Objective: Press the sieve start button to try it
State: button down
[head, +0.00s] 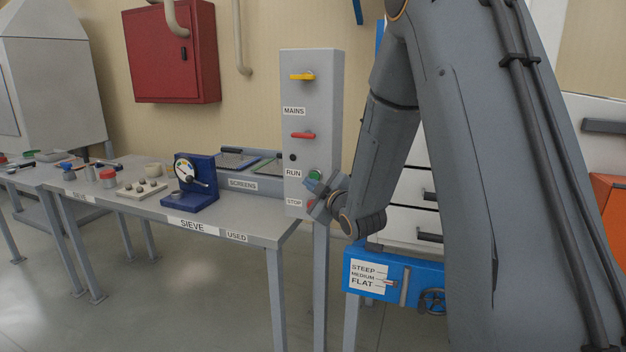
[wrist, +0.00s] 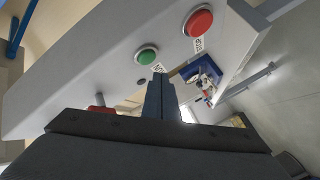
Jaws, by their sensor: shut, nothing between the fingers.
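A grey control post (head: 311,120) stands at the end of the sieve bench. Its green button (head: 316,175), beside the RUN label (head: 293,173), also shows in the wrist view (wrist: 148,56). The red button beside the STOP label (head: 294,202) shows in the wrist view (wrist: 198,22); my gripper partly covers it in the head view. My gripper (head: 311,186) is shut and empty, in front of the post just below the green button. In the wrist view its fingertips (wrist: 159,76) appear close to the green button; I cannot tell whether they touch it.
The post also carries a yellow handle (head: 302,77) by MAINS and a red handle (head: 303,135). The bench (head: 145,210) left of it holds a blue dial device (head: 196,183) and small parts. A blue STEEP/MEDIUM/FLAT unit (head: 412,270) and drawers stand to the right.

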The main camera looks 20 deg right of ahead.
jog(key=shift+w+d, duration=0.4)
jog(key=shift+w, duration=0.1)
jog(key=shift+w+d, duration=0.1)
dwell(1.7)
jog(key=shift+w+d+b, duration=0.15)
jog(key=shift+w+b, duration=0.05)
jog(key=shift+b, duration=0.1)
jog(key=shift+w+d, duration=0.3)
jog(key=shift+w, duration=0.05)
dwell(0.9)
jog(key=shift+s+a, duration=0.1)
dwell(0.4)
jog(key=shift+s+a, duration=0.45)
jog(key=shift+s, duration=0.2)
jog(key=s+a, duration=0.1)
jog(key=s, duration=0.1)
jog(key=s+a, duration=0.2)
dwell(0.4)
